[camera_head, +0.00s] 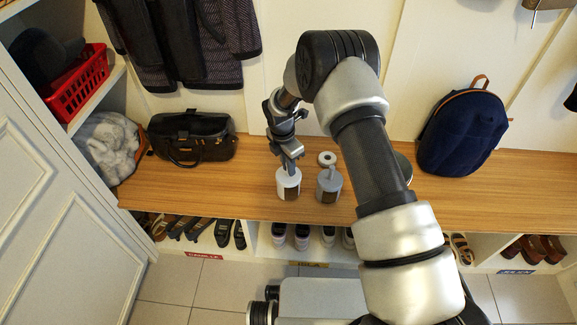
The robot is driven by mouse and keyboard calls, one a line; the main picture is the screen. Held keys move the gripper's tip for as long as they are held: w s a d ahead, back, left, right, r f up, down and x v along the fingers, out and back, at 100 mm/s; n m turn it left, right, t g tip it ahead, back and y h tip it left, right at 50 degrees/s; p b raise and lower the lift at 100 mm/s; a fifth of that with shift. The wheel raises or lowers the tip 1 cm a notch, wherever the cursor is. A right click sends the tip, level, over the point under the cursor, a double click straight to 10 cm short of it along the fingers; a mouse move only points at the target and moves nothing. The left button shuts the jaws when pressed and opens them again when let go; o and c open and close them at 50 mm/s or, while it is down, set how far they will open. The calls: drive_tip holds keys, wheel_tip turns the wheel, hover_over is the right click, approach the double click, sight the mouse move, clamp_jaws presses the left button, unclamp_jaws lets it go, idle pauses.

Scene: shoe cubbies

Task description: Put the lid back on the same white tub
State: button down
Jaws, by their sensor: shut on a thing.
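A white tub (289,188) with a brown patch on its front stands upright on the wooden bench, left of centre. My gripper (291,166) points down right over this tub and is shut on what looks like its pale lid (288,175). The fingers hide part of the lid, and I cannot tell whether it is seated on the rim or just above it. A second, greyer tub (328,189) with a similar brown patch stands close to the right, with a small upright piece at its top.
A small white ring-shaped thing (327,158) lies behind the grey tub. A round object (404,166) is partly hidden by my arm. A black handbag (192,137) stands left and a navy backpack (463,132) right. The bench (240,205) is clear in front of the handbag.

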drive_tip(key=c, duration=1.2)
unclamp_jaws()
drive_tip(key=shift+o, duration=0.2)
drive_tip(key=shift+r, duration=0.1)
drive_tip(key=shift+r+p, duration=1.05)
drive_tip(key=shift+r, duration=0.6)
drive_tip(key=shift+r+p, duration=1.05)
drive_tip(key=shift+r, duration=0.75)
clamp_jaws()
